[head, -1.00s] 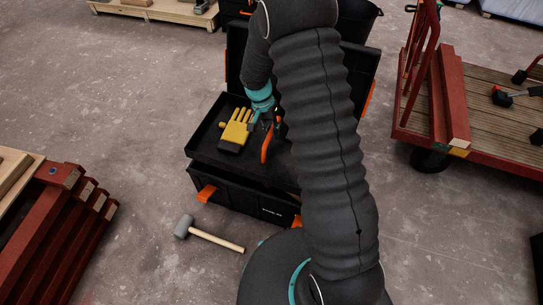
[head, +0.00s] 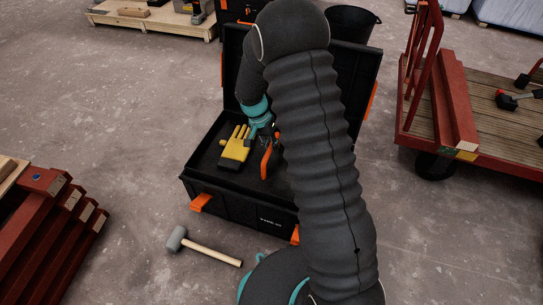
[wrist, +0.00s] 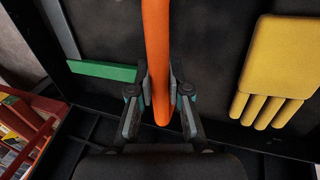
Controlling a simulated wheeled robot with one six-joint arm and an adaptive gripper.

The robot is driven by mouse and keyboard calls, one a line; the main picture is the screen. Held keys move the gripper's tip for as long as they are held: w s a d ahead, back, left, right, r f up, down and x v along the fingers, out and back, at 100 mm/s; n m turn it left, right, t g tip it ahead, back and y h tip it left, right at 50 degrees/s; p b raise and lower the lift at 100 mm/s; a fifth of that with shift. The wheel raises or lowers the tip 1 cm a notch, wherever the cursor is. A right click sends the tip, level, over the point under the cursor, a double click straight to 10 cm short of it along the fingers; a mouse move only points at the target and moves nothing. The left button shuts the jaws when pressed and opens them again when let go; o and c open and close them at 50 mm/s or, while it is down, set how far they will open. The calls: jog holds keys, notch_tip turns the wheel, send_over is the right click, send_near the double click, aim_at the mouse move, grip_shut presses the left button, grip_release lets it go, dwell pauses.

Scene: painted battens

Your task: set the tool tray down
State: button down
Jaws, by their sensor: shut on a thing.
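The black tool tray (head: 208,154) lies within the open black toolbox (head: 235,208) in the head view, its rim about level with the box's front wall. A yellow glove (head: 235,146) lies in the tray; it also shows in the wrist view (wrist: 278,62). My gripper (wrist: 160,95) is shut on the tray's orange handle (wrist: 157,50), which runs between the fingers. In the head view the handle (head: 266,160) is partly covered by my arm. The right part of the tray is hidden. I cannot tell whether the tray bears fully on the box.
A mallet (head: 208,248) lies on the floor in front of the box. Red-painted battens (head: 50,225) are stacked at the left. A red cart with a wooden deck (head: 490,130) stands at the right. A pallet (head: 150,18) is at the back left.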

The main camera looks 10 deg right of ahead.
aim_at(275, 163)
jog(key=shift+f, duration=1.9)
jog(key=shift+f+b, duration=0.1)
jog(key=shift+b, duration=0.2)
jog(key=c, duration=1.1)
grip_release()
